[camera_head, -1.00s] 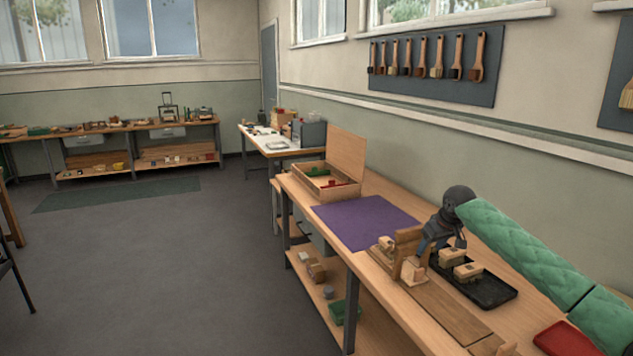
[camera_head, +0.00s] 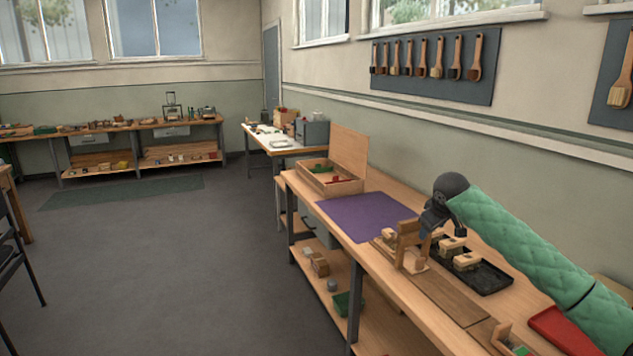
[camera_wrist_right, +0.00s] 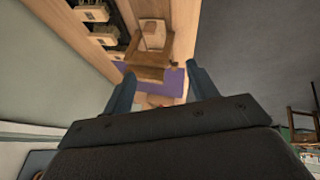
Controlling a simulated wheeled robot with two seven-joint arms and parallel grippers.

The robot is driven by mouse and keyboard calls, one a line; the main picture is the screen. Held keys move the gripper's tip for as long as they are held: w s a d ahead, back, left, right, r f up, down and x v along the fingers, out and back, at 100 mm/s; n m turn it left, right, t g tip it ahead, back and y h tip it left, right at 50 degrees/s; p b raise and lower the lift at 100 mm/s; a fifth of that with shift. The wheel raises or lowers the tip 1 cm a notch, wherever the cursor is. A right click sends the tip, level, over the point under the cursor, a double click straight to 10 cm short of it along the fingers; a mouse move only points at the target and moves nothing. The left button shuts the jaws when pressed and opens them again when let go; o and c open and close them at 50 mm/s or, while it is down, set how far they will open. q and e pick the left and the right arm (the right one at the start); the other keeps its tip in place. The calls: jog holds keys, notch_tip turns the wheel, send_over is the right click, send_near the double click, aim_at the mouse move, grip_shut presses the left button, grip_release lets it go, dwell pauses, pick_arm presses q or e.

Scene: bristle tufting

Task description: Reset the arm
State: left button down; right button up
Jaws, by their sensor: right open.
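My right gripper (camera_head: 432,226) reaches in from the right on a green-sleeved arm and hangs over the bench by a wooden fixture (camera_head: 408,241). In the right wrist view its two fingers (camera_wrist_right: 160,72) are apart with nothing between them. The fixture (camera_wrist_right: 150,72) shows beyond the fingertips, with a pale wooden block (camera_head: 415,262) at its base. A black tray (camera_head: 490,280) with brush blocks (camera_head: 466,260) lies just right of the gripper. My left gripper is in neither view.
A purple mat (camera_head: 365,215) and an open wooden box (camera_head: 330,180) lie farther along the bench (camera_head: 400,312). A red tray (camera_head: 560,335) is at the near right. Brushes hang on a wall panel (camera_head: 430,62).

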jog(key=s+a+r+n+t, duration=0.1)
jog(key=s+a+r+t, duration=0.25)
jog(key=a+r, duration=0.35)
jog(key=s+a+f, duration=0.7)
jog(key=s+a, duration=0.2)
jog(key=s, duration=0.1)
pick_arm(q)
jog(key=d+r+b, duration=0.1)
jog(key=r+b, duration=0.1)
jog(key=b, duration=0.1)
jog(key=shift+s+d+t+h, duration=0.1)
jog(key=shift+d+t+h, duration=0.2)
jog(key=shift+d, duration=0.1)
pick_arm(e)
jog(key=s+a+f+m+g+y, duration=0.1)
jog(key=s+f+g, duration=0.3)
jog(key=s+f, duration=1.6)
jog(key=s+a+f+m+g+y, duration=0.1)
jog(key=s+a+f+m+g, duration=0.2)
jog(key=s+f, duration=1.7)
jog(key=s+g, duration=0.1)
jog(key=s, duration=0.7)
jog(key=shift+s+f+m+y, duration=0.2)
jog(key=shift+s+m+y, duration=0.1)
jog(key=shift+m, duration=0.1)
